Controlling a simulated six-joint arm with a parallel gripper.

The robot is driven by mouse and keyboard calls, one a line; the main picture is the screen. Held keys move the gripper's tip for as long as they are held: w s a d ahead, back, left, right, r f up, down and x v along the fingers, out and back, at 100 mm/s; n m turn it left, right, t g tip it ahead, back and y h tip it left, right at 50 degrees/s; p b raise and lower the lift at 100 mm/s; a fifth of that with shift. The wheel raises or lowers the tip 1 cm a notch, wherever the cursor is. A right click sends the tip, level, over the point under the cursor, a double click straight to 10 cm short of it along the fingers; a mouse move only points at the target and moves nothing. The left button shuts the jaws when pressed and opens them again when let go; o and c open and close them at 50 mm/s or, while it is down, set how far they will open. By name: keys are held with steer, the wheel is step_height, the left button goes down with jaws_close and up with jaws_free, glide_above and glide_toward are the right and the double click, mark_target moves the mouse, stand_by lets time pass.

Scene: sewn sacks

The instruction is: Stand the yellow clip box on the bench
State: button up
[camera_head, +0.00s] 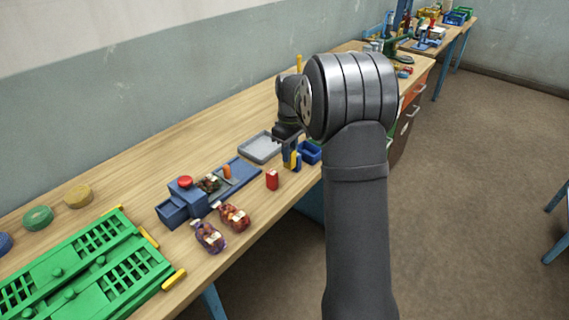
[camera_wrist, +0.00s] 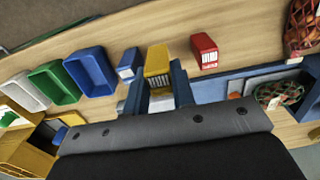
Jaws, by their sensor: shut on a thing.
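The yellow clip box (camera_wrist: 157,61) shows in the wrist view with a pale printed label on its near side. It sits between the two blue fingers of my gripper (camera_wrist: 158,88), which is shut on it. In the head view my gripper (camera_head: 291,158) points down at the bench (camera_head: 226,130), and a strip of the yellow box (camera_head: 297,160) shows beside a blue finger. The box is at or just above the bench top; I cannot tell whether its base touches. The lower body of my gripper hides part of the wrist view.
A red box (camera_wrist: 204,50) stands right of the yellow one, and a small blue box (camera_wrist: 129,64) left of it. Blue (camera_wrist: 90,71), green (camera_wrist: 53,82) and white bins lie further left. A grey tray (camera_head: 262,147), blue fixture (camera_head: 200,196) and netted sacks (camera_head: 234,217) are nearby.

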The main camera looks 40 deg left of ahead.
steer(key=shift+s+a+f, duration=0.25)
steer(key=shift+a+f, duration=0.25)
steer(key=shift+a, duration=0.3)
steer(key=shift+f, duration=2)
steer(key=shift+f, duration=0.1)
steer(key=o, duration=1)
step_height(320, 180, up, 12)
steer(key=shift+r, duration=0.15)
